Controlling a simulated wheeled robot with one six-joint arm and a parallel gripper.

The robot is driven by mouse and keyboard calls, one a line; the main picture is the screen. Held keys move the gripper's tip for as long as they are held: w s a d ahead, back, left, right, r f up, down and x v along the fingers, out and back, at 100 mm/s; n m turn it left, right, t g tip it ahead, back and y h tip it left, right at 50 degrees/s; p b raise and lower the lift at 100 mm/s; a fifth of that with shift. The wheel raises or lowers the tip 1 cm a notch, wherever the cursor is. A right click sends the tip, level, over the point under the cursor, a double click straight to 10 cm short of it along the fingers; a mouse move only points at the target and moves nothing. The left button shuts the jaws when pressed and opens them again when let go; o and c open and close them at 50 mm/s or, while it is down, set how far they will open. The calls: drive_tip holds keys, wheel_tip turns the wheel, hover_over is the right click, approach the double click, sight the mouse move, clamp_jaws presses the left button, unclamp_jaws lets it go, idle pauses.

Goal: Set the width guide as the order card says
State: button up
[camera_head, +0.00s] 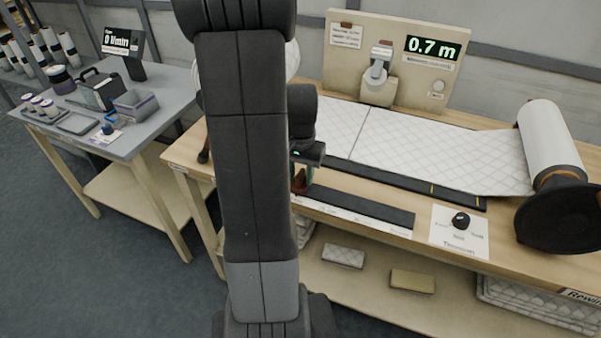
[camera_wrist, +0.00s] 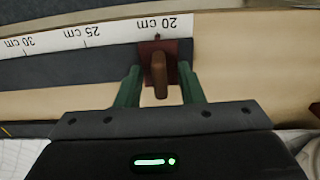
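The width guide is a dark red slider (camera_wrist: 172,46) with a brown upright handle (camera_wrist: 159,78). In the wrist view it sits at the 20 cm mark of the white scale (camera_wrist: 85,38), which also reads 25 and 30 cm to the left. My gripper (camera_wrist: 160,67) has its two green fingers on either side of the handle, with gaps visible at both sides. In the head view the guide (camera_head: 299,184) is partly hidden by my gripper and arm. Small cards (camera_head: 346,36) hang on the back panel; their text is too small to read.
Quilted wadding (camera_head: 400,140) runs across the bench to a roll (camera_head: 550,140) at the right. A display (camera_head: 433,48) reads 0.7 m. A black tension knob (camera_head: 460,221) stands near the front edge. A grey side table (camera_head: 90,110) holds jars and boxes.

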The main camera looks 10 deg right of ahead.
clamp_jaws()
drive_tip(key=s+d, duration=0.5)
drive_tip(key=d, duration=0.2)
drive_tip(key=s+d, duration=0.5)
drive_tip(key=d, duration=0.3)
drive_tip(key=s+d, duration=0.5)
drive_tip(key=d, duration=0.2)
drive_tip(key=shift+s+d+r, duration=0.1)
drive_tip(key=shift+d, duration=0.25)
unclamp_jaws()
drive_tip(key=shift+s+d, duration=0.15)
wheel_tip(320, 180, up, 14)
